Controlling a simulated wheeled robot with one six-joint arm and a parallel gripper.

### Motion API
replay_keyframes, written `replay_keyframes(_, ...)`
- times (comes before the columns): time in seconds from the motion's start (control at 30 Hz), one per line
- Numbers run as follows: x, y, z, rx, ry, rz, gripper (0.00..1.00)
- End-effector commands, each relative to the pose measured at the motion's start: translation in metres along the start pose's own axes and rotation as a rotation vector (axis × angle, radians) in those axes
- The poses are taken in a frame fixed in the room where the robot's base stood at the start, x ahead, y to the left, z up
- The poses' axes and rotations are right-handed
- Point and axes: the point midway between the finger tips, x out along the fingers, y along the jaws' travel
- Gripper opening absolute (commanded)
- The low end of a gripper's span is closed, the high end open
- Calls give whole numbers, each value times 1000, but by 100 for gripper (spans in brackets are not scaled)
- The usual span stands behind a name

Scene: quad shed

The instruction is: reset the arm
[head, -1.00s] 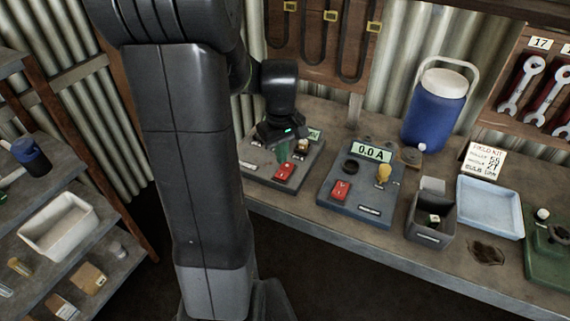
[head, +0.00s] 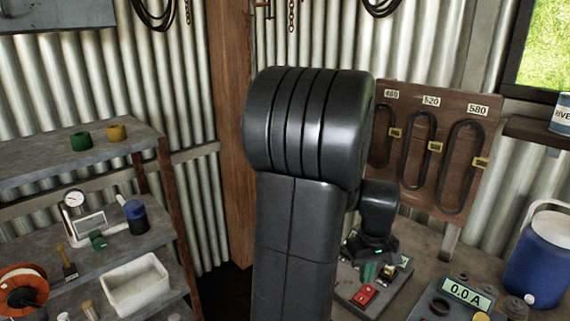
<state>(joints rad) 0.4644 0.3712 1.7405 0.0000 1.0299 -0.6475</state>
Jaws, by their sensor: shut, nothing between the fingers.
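My arm rises through the middle of the head view, and its dark wrist hangs down behind the column-like link. My gripper (head: 374,262) is small and partly hidden, low over the left grey panel box (head: 351,287) on the bench. It is shut with nothing held. A red switch (head: 364,295) and a green part show on that box just below the gripper. I cannot tell whether the fingertips touch the box.
A second panel (head: 461,293) reading 0.0 A and a blue drum (head: 538,259) stand to the right. A belt board (head: 431,150) is behind the wrist. Shelves at left hold a white tray (head: 135,284), a red reel (head: 22,290) and a gauge (head: 74,199).

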Motion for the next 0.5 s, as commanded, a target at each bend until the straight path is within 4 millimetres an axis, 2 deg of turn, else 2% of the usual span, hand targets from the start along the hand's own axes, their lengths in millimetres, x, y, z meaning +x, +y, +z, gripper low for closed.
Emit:
replay_keyframes(0.03, 10, 0, 0, 0, -1, -1, 0)
replay_keyframes(0.3, 42, 0, 0, 0, -1, -1, 0)
replay_keyframes(0.5, 56, 0, 0, 0, 0, 0, 0)
